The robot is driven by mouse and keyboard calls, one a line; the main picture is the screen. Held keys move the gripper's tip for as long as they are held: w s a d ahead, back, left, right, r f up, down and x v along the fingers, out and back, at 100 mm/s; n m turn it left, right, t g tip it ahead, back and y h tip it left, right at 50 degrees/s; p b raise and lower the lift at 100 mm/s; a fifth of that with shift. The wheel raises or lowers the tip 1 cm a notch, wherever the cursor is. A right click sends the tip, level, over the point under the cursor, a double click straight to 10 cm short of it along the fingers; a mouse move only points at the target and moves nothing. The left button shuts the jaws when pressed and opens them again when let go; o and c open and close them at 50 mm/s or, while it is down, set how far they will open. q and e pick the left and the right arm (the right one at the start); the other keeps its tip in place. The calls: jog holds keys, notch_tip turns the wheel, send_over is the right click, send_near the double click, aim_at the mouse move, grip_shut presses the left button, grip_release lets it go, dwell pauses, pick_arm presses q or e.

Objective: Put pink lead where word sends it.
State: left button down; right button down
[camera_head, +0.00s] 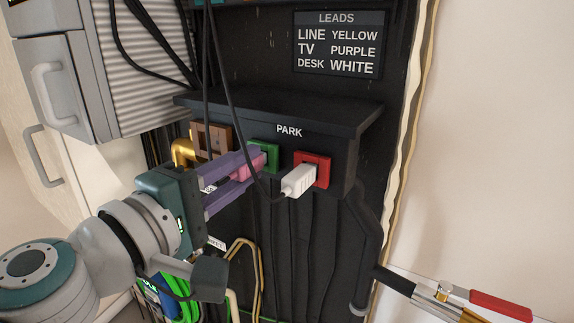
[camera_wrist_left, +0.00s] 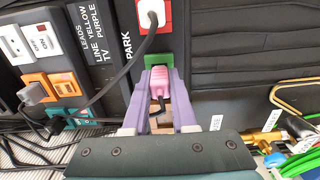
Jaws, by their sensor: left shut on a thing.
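My left gripper (camera_head: 247,171) has purple fingers and is shut on the pink lead's plug (camera_wrist_left: 158,84). The plug's front end is up against the green socket (camera_head: 268,155) on the black PARK box; I cannot tell how deep it sits. The green socket also shows in the wrist view (camera_wrist_left: 158,60). A dark cable runs from the back of the pink plug. A sign (camera_head: 338,45) headed LEADS reads LINE YELLOW, TV PURPLE, DESK WHITE. My right gripper is not in view.
A white plug (camera_head: 299,181) sits in the red socket (camera_head: 318,165) beside the green one. A brown socket (camera_head: 210,138) is on the other side. The wrist view shows an orange socket panel (camera_wrist_left: 64,84) with a grey plug. A red-handled valve (camera_head: 500,304) is at lower right.

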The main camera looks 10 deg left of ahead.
pick_arm(q)
jog(key=shift+w, duration=0.15)
jog(key=c, duration=0.6)
grip_release()
jog(key=shift+c, duration=0.2)
